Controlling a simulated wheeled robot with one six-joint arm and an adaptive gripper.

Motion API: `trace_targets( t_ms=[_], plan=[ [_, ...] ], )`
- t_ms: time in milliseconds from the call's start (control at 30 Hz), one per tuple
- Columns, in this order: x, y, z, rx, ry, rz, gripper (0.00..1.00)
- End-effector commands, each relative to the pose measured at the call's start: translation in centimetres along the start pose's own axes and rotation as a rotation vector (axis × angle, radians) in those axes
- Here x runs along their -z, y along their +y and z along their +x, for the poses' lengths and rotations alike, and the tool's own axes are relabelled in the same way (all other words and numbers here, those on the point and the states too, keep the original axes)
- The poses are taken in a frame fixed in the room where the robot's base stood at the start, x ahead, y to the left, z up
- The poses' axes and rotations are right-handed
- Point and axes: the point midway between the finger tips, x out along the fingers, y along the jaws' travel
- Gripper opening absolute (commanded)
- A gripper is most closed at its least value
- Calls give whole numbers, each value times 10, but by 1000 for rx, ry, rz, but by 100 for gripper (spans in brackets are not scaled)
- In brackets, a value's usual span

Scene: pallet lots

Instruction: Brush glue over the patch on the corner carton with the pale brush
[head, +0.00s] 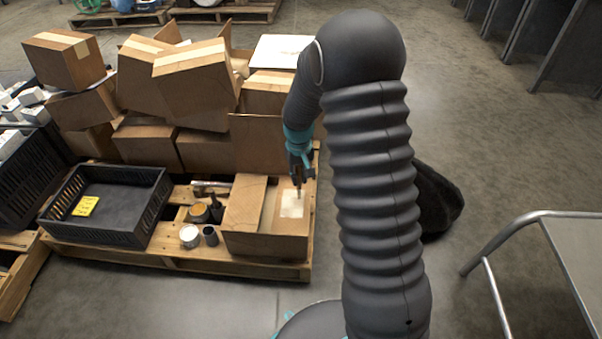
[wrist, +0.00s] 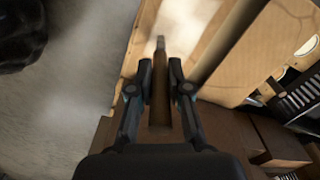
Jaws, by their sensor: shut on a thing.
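The corner carton (head: 262,243) sits at the pallet's front right corner with its top facing up. A whitish patch (head: 291,205) lies on the right part of its top and shows as a pale area in the wrist view (wrist: 186,20). My gripper (head: 299,176) is over the carton's right side, pointing down, shut on a slim brush (head: 299,190). In the wrist view my gripper (wrist: 160,82) has the brush (wrist: 160,62) between its fingers, its tip towards the patch. I cannot tell whether the tip touches it.
An open white can (head: 190,236), a dark cup (head: 210,236) and an orange-topped can (head: 199,212) stand left of the carton. A black crate (head: 140,235) is further left. Stacked cartons (head: 205,150) rise behind. A dark bag (head: 440,200) lies on the floor at right.

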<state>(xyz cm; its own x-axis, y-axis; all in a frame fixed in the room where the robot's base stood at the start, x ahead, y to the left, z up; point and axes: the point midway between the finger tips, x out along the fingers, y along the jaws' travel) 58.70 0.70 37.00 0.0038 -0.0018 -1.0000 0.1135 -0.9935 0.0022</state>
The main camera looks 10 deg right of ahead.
Motion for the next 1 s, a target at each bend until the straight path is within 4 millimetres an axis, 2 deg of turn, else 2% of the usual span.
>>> trace_targets(
  t_ms=[367, 1000],
  plan=[
    [-1, 0, 0, 0, 0, 0, 0],
    [21, 10, 3, 0, 0, 1, 0]
  ],
)
